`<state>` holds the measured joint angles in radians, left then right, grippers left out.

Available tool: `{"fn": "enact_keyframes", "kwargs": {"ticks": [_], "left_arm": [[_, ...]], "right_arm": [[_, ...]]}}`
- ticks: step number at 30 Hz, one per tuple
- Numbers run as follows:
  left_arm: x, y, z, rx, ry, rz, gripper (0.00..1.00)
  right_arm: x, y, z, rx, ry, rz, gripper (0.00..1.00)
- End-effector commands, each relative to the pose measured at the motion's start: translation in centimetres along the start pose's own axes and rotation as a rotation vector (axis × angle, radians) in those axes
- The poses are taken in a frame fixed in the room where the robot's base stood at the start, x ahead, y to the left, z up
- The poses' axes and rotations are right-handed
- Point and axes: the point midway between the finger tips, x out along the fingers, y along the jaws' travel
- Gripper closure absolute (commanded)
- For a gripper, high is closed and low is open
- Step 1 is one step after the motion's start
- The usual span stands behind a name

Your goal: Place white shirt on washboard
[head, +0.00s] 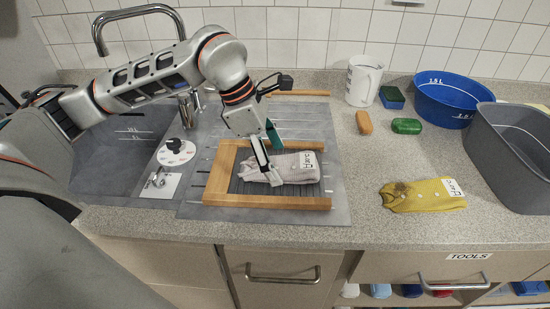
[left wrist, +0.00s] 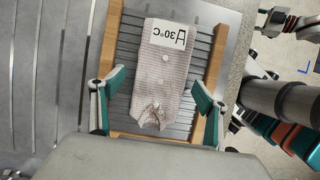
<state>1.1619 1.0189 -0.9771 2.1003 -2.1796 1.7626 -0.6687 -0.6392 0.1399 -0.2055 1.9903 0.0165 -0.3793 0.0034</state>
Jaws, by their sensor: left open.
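The white shirt (head: 285,170) is folded flat on the ribbed washboard, with a tag reading 30°C at one end. It also shows in the left wrist view (left wrist: 160,95), lying on the ribs between the wooden rails. The washboard (head: 222,172) has a wooden frame and lies on the sink's drainboard; its frame also shows in the left wrist view (left wrist: 212,75). My left gripper (head: 272,160) is over the shirt's left part. In the left wrist view its fingers (left wrist: 155,95) are spread wide on both sides of the shirt, with nothing held between them.
A yellow shirt (head: 424,194) lies on the counter to the right. Behind it are a white jug (head: 363,80), an orange soap (head: 364,122), a green soap (head: 407,126), a blue bowl (head: 445,100) and a grey tub (head: 515,150). A sink basin (head: 115,150) is at left.

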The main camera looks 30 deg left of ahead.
Motion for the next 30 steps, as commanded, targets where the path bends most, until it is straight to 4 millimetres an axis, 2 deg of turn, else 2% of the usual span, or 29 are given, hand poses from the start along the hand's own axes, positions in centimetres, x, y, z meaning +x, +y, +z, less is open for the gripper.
{"fn": "enact_keyframes", "kwargs": {"ticks": [12,16,21,30], "left_arm": [[-8.1,0.1,0.1,0.0,-0.002,0.006,0.25],[-10.1,0.1,0.0,-0.001,-0.001,0.005,0.25],[-11.6,0.1,0.0,-0.001,0.0,0.003,0.25],[-11.8,0.0,0.0,0.0,0.0,0.001,0.25]], "right_arm": [[-0.3,-0.1,-0.4,0.007,0.002,-0.004,0.6],[-0.4,-0.2,-0.5,0.01,0.002,-0.006,0.6],[-0.5,-0.3,-0.4,0.012,-0.001,-0.008,0.6],[-0.5,-0.4,-0.2,0.012,-0.004,-0.009,0.6]]}}
